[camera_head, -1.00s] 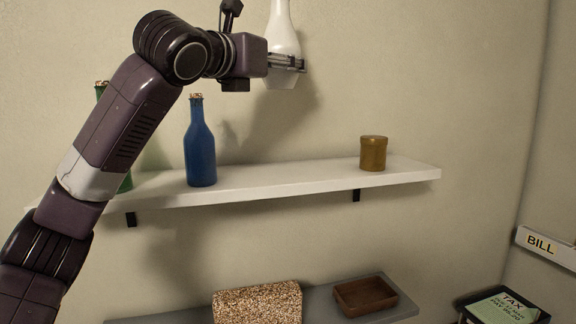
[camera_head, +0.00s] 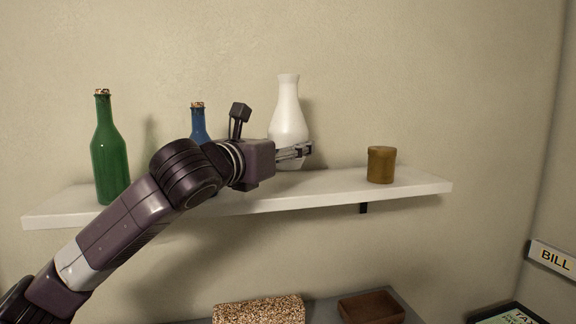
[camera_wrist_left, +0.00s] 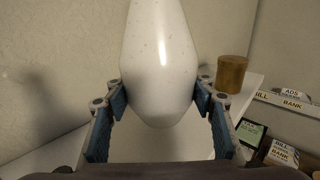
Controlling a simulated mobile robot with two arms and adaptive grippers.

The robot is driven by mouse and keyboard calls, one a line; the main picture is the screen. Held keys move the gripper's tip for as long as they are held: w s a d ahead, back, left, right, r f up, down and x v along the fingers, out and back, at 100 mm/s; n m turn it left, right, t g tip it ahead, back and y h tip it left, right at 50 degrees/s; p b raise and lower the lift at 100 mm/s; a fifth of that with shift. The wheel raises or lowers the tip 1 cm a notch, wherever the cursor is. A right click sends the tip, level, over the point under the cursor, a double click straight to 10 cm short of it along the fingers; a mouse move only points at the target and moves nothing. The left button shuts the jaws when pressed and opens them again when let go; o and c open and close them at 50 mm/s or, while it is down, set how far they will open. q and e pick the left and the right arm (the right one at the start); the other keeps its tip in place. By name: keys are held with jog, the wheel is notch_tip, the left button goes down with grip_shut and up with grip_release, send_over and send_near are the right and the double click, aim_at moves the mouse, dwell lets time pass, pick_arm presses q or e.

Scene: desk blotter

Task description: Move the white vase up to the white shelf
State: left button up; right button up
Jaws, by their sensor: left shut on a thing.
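The white vase (camera_head: 288,118) is upright at the white shelf (camera_head: 330,194), between the blue bottle and the brown jar. My left gripper (camera_head: 300,151) is shut on the lower body of the vase. In the left wrist view the vase (camera_wrist_left: 158,65) sits between the two blue-padded fingers of the left gripper (camera_wrist_left: 160,92). The vase's base is close to the shelf top; I cannot tell whether it touches. My right gripper is in neither view.
A green bottle (camera_head: 109,155) stands at the shelf's left. A blue bottle (camera_head: 198,124) is partly hidden behind my left arm. A brown jar (camera_head: 381,164) stands to the right, with free shelf between it and the vase. Below are a speckled box (camera_head: 262,311) and a brown tray (camera_head: 372,307).

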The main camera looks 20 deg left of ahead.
aim_at(288, 166)
pick_arm(q)
jog(key=shift+s+f, duration=0.15)
jog(key=shift+f, duration=0.05)
notch_tip(288, 166, down, 3)
jog(key=shift+f, duration=0.1)
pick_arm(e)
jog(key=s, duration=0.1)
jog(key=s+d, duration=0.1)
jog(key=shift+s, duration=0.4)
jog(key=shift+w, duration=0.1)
pick_arm(q)
jog(key=o, duration=1)
jog(key=shift+d+f, duration=0.1)
jog(key=shift+f, duration=0.15)
jog(key=o, duration=0.5)
jog(key=shift+c, duration=0.2)
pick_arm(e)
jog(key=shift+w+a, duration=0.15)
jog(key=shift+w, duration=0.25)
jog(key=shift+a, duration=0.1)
